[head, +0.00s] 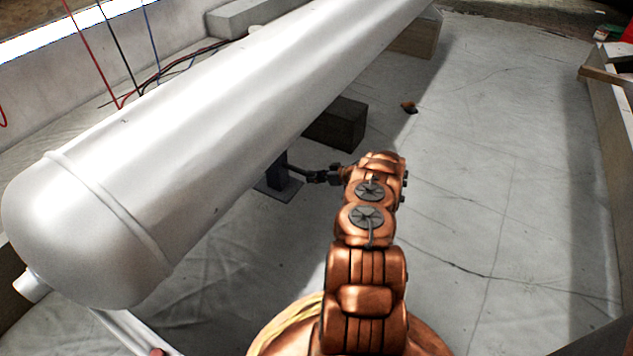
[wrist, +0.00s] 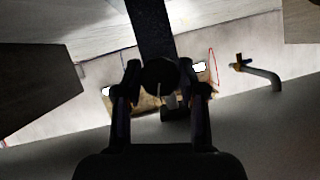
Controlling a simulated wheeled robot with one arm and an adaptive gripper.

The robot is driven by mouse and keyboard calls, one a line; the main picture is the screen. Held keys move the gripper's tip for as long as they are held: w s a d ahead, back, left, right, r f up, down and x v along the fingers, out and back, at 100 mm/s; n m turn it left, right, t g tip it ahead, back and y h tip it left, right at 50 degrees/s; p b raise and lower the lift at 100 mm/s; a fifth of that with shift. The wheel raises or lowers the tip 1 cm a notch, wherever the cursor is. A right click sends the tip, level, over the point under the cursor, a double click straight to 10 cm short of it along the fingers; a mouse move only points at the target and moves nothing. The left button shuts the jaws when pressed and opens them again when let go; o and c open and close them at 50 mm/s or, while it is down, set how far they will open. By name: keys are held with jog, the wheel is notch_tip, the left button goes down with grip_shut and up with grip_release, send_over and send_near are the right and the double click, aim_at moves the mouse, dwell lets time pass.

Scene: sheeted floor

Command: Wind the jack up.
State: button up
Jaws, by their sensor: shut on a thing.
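The jack (head: 278,172) is a dark post on a flat square base plate. It stands on the sheeted floor, under the side of a large white tank (head: 190,130). My gripper (head: 318,176) reaches it from the right, low beside the tank. In the wrist view my gripper (wrist: 160,85) has its two fingers on either side of a dark round part of the jack (wrist: 160,72) and is shut on it. The dark post (wrist: 152,28) runs up behind that part. The jack's top is hidden by the tank in the head view.
A dark block (head: 338,124) stands under the tank just behind the jack, with a wooden block (head: 416,38) farther back. A small brown lump (head: 408,106) lies on the floor. The floor to the right is mostly clear, up to a low wall (head: 612,110). A bent pipe (wrist: 262,74) shows in the wrist view.

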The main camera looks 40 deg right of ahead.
jog(key=m+y+b, duration=0.1)
jog(key=b, duration=0.1)
jog(key=m+b, duration=0.1)
jog(key=b, duration=0.1)
jog(key=shift+w+f+y, duration=0.2)
jog(key=shift+y, duration=0.2)
jog(key=shift+r+m+b, duration=0.1)
jog(key=shift+m+b, duration=0.2)
jog(key=shift+b, duration=0.3)
jog(key=shift+r+y, duration=0.2)
jog(key=shift+y, duration=0.1)
jog(key=o, duration=0.9)
jog(key=shift+c, duration=0.2)
jog(key=shift+o, duration=0.9)
jog(key=shift+s, duration=0.15)
